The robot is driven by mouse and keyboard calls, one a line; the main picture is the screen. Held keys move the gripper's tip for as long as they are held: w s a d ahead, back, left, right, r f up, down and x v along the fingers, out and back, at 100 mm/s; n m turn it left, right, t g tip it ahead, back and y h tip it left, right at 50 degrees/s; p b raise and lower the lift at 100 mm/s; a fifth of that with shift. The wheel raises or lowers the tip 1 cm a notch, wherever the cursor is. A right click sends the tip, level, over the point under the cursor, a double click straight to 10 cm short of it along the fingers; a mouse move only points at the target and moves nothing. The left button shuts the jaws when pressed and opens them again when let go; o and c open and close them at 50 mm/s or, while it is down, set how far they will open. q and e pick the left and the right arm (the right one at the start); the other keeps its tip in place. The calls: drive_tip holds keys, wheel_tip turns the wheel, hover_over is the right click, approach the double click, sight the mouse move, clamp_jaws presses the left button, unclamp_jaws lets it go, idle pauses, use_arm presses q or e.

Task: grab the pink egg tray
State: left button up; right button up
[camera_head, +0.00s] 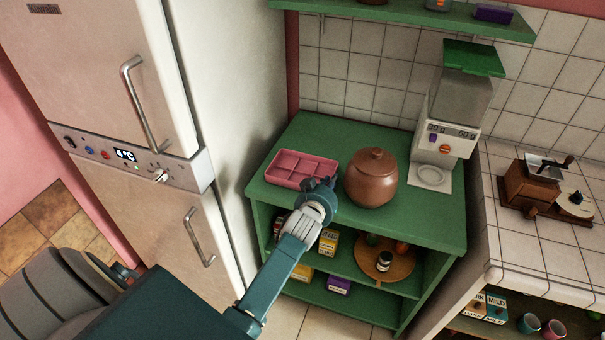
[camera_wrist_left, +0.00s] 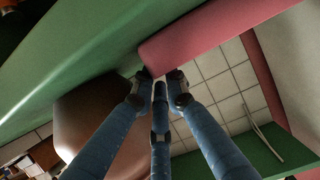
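The pink egg tray (camera_head: 302,168) is a shallow tray with several compartments. It lies flat on the green shelf's top, at the left beside the brown pot. My left gripper (camera_head: 321,190) is at the tray's near right corner, between tray and pot. In the left wrist view the tray (camera_wrist_left: 205,32) runs across the top, and the three blue fingers of the gripper (camera_wrist_left: 160,85) reach up to its edge. Whether they grip it cannot be told. My right gripper is not in view.
A brown lidded pot (camera_head: 371,180) stands close to the right of the gripper. The green shelf (camera_head: 415,222) has a white dispenser (camera_head: 447,125) at its back right. A fridge (camera_head: 225,130) stands to the left. A tiled counter (camera_head: 530,240) is on the right.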

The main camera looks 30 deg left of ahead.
use_arm(q)
drive_tip(key=x, duration=0.4)
drive_tip(key=shift+w, duration=0.2)
drive_tip(key=shift+w+f, duration=0.1)
drive_tip(key=c, duration=0.3)
clamp_jaws()
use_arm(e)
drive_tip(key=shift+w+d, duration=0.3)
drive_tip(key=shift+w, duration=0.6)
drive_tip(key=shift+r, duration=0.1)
